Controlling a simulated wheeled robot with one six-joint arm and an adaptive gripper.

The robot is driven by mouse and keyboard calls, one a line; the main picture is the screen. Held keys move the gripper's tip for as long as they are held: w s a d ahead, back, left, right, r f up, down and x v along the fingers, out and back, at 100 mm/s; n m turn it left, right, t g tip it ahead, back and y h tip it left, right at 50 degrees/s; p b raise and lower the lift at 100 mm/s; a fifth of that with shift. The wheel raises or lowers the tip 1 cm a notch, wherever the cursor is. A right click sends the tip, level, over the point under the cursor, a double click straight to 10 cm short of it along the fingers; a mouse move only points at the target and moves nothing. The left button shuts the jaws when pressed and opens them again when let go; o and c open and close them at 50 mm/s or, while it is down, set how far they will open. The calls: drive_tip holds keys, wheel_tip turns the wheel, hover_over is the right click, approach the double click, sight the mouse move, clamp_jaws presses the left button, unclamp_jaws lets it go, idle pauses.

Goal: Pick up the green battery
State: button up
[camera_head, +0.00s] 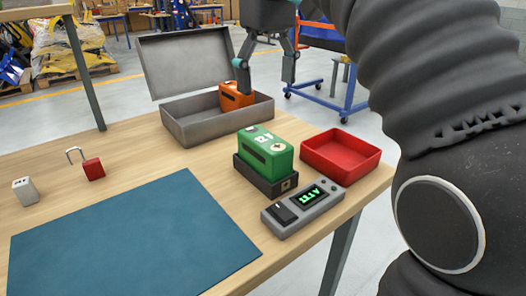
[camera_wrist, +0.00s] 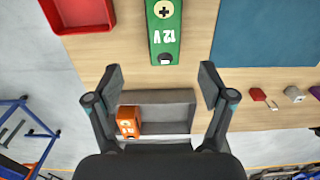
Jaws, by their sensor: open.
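The green battery (camera_head: 265,151) sits upright in a dark holder (camera_head: 265,182) on the wooden table. It also shows in the wrist view (camera_wrist: 165,30), at the top middle, with "12 V" on its top. My gripper (camera_head: 266,72) is open and empty, above and behind the battery, over the grey box. In the wrist view its two fingers (camera_wrist: 158,82) are spread wide, and the battery lies beyond them, apart from both. An orange battery (camera_head: 236,96) stands in the open grey metal box (camera_head: 214,126); it also shows in the wrist view (camera_wrist: 129,122).
A red tray (camera_head: 341,156) stands right of the battery. A grey meter (camera_head: 302,208) with a lit green display lies in front. A blue mat (camera_head: 130,236) covers the table's front left. A red padlock (camera_head: 93,169) and a grey block (camera_head: 25,190) lie at left.

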sight(264, 138)
wheel_tip(264, 138, down, 8)
drive_tip(key=shift+b, duration=0.6)
drive_tip(key=shift+s+a+f+b, duration=0.15)
drive_tip(key=shift+f+b, duration=0.15)
drive_tip(key=shift+f, duration=1.05)
drive_tip(key=shift+s+a+f+b, duration=0.1)
drive_tip(key=shift+f+b, duration=0.15)
drive_tip(key=shift+f, duration=1.05)
drive_tip(key=shift+r, duration=0.1)
clamp_jaws()
